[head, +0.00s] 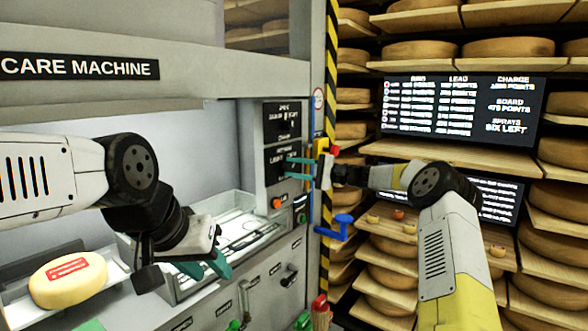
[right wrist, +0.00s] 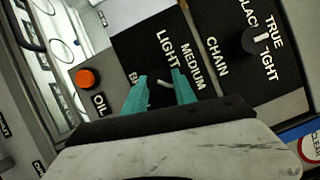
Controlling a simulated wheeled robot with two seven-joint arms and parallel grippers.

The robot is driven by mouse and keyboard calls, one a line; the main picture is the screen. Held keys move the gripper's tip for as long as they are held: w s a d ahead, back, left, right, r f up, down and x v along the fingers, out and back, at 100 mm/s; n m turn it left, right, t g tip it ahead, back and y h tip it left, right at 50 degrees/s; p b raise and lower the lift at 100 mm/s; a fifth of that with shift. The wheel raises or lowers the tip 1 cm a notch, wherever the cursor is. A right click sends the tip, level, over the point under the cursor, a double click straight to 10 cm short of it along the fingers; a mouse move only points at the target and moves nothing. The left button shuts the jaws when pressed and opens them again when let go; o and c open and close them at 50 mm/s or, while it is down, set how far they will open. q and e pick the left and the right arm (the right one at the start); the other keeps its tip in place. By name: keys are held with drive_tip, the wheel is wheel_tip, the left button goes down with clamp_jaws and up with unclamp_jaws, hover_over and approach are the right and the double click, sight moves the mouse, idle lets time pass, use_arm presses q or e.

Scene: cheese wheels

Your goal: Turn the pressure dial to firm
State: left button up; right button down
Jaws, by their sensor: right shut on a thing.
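The pressure dial (right wrist: 164,84) is on a black panel in the right wrist view, beside the words LIGHT and MEDIUM; the word firm is not readable. Only a pale mark of it shows between the teal fingers of my right gripper (right wrist: 160,82), which is shut on it. In the head view my right gripper (head: 291,168) reaches in from the right to the lower black panel (head: 279,163), hiding the dial there. My left gripper (head: 207,267) hangs in front of the machine's tray at lower left, apart from the dial; its finger gap is unclear.
An orange button (right wrist: 88,79) labelled OIL and another dark knob (right wrist: 258,40) flank the pressure panel. A cheese wheel (head: 68,279) with a red label lies at left. A blue crank handle (head: 338,228) sticks out below my right gripper. Cheese shelves stand at right.

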drive_tip(key=shift+d, duration=0.1)
idle(0.3)
drive_tip(key=c, duration=1)
unclamp_jaws()
drive_tip(key=v, duration=0.7)
drive_tip(key=shift+d+f, duration=0.1)
drive_tip(key=shift+d, duration=0.25)
